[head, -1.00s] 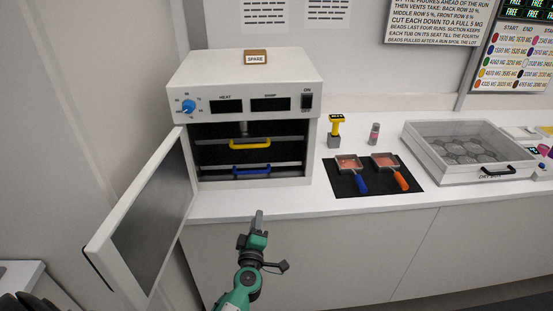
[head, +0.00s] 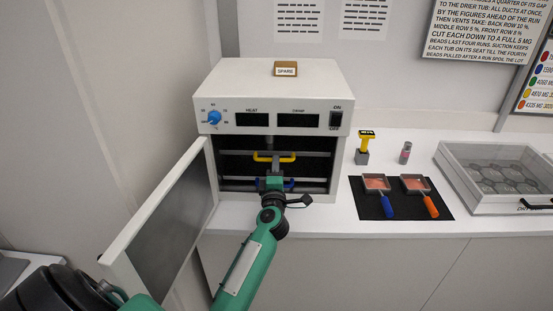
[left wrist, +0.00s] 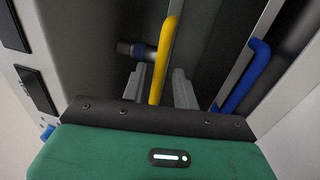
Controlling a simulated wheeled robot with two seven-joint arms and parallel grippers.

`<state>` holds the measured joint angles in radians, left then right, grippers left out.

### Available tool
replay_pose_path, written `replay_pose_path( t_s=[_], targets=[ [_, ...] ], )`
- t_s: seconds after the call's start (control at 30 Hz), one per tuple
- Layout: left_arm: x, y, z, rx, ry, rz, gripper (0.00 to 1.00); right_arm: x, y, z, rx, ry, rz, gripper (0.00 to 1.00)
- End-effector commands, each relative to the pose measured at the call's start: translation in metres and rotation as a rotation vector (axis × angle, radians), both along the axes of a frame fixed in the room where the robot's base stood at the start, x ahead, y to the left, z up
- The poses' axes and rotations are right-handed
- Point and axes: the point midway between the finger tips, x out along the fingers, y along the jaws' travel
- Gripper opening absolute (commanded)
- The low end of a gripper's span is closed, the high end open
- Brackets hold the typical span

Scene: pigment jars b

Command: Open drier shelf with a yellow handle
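The drier (head: 226,85) is a white box with its door (head: 165,225) swung open to the left. Inside are a shelf with a yellow handle (head: 262,157) and, below it, one with a blue handle (head: 291,184). My left gripper (head: 275,160) reaches into the opening at the yellow handle. In the left wrist view, the yellow handle (left wrist: 165,48) runs between the two grey fingers of my open left gripper (left wrist: 160,78). Contact cannot be told. The blue handle (left wrist: 240,78) is to the right there. My right gripper is not in view.
On the counter to the right are a yellow-topped tool (head: 366,145), a small jar (head: 405,153), two pans (head: 376,183) on a black mat (head: 358,189) and a clear-lidded tray (head: 475,195). A SPARE block (head: 286,68) sits on the drier.

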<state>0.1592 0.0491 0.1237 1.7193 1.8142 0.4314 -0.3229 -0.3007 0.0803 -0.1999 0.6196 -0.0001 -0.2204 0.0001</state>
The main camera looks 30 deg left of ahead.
Motion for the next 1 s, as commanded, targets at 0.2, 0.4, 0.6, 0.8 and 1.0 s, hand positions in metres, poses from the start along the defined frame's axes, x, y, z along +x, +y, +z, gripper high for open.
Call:
replay_pose_path(
  t_s=[0.2, 0.4, 0.6, 0.8, 1.0],
  targets=[
    [0.022, 0.013, 0.005, 0.001, 0.000, 0.000, 0.30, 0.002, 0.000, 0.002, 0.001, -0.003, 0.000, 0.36],
    [0.027, 0.016, 0.006, 0.000, 0.000, -0.001, 0.30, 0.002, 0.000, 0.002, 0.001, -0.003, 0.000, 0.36],
    [0.027, 0.016, 0.006, 0.000, 0.000, -0.001, 0.30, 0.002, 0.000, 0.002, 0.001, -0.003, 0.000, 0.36],
    [0.027, 0.016, 0.006, 0.000, 0.000, 0.000, 0.00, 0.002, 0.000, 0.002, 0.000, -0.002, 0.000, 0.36],
    [0.026, 0.016, 0.006, 0.000, 0.000, -0.001, 0.00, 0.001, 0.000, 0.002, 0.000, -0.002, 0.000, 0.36]
  ],
)
